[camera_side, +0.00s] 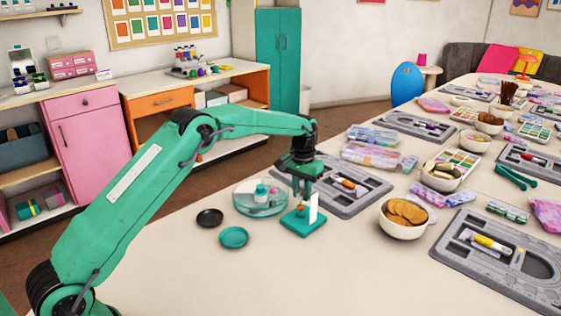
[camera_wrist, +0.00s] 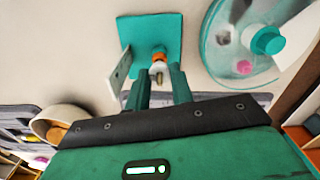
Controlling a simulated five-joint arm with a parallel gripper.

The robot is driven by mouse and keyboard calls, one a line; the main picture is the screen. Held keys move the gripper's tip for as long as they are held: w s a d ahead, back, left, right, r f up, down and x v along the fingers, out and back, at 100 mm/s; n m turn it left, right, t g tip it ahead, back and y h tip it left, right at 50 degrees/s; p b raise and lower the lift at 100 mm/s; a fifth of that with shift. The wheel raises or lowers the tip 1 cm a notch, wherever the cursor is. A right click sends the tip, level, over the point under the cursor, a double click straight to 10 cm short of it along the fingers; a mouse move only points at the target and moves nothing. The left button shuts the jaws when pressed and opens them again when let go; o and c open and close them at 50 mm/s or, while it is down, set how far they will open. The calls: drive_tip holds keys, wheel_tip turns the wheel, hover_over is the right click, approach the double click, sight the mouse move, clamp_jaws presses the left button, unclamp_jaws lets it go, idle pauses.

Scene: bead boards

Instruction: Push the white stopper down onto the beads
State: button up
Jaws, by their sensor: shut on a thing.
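A square teal stand (camera_side: 303,223) sits on the table, with a small white upright plate (camera_side: 314,208) at its side. In the wrist view the stand (camera_wrist: 152,32) carries an upright metal peg (camera_wrist: 158,76) with an orange bead (camera_wrist: 158,57) on it. The white stopper (camera_wrist: 160,66) is around the peg on the camera side of the orange bead. Other beads are hidden. My gripper (camera_side: 302,191) points down over the stand. In the wrist view its two fingers (camera_wrist: 160,80) are on either side of the stopper, shut on it. Any gap between stopper and bead is too small to tell.
A black lid (camera_side: 209,217) and a teal lid (camera_side: 234,237) lie nearby. A grey bead board (camera_side: 350,200) and a bowl of biscuits (camera_side: 403,217) are to the right. The front table is clear.

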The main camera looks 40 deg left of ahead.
drive_tip(key=shift+f, duration=0.95)
idle(0.4)
idle(0.4)
drive_tip(key=o, duration=1)
drive_tip(key=shift+r, duration=0.15)
drive_tip(key=shift+r, duration=3.8)
